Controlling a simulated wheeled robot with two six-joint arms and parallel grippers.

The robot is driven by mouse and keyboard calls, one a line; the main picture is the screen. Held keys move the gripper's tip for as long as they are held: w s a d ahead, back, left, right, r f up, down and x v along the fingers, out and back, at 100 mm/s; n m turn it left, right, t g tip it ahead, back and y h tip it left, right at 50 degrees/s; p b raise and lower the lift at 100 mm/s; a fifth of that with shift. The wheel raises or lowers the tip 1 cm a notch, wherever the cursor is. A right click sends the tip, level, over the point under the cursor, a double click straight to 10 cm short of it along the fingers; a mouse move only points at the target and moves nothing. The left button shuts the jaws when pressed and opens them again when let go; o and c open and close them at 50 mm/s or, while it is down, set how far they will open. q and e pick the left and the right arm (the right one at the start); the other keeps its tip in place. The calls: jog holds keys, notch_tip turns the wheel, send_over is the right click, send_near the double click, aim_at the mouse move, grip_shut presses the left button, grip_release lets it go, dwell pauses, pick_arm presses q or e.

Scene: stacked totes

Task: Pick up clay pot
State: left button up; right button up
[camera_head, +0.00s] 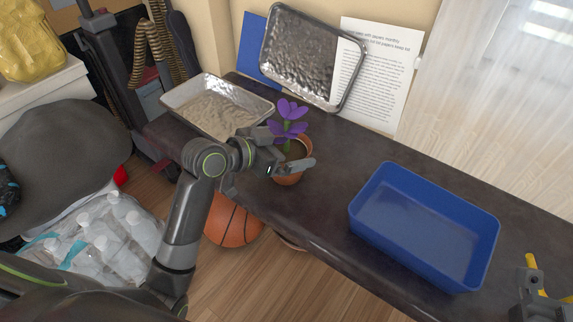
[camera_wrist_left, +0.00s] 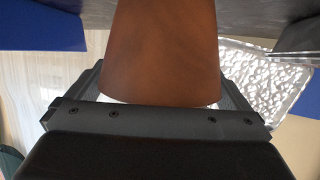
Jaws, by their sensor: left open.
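The clay pot (camera_head: 288,180) is a reddish-brown pot with a purple-flowered plant (camera_head: 288,122) in it. It stands at the front edge of the dark table, left of the blue bin. My left gripper (camera_head: 291,166) is at the pot, with one finger showing across its front in the head view. In the left wrist view the pot (camera_wrist_left: 162,50) fills the space between the spread fingers. The gripper is open around it; whether a finger touches it I cannot tell. The gripper hides part of the pot.
A blue bin (camera_head: 368,222) stands right of the pot. A metal tray (camera_head: 180,91) lies behind left; another (camera_head: 309,56) leans on the wall beside a paper sheet (camera_head: 383,75). A basketball (camera_head: 232,222) is below the table.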

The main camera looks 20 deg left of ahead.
pick_arm(q)
jog(key=shift+c, duration=0.3)
jog(key=shift+r, duration=0.1)
jog(key=c, duration=1.2)
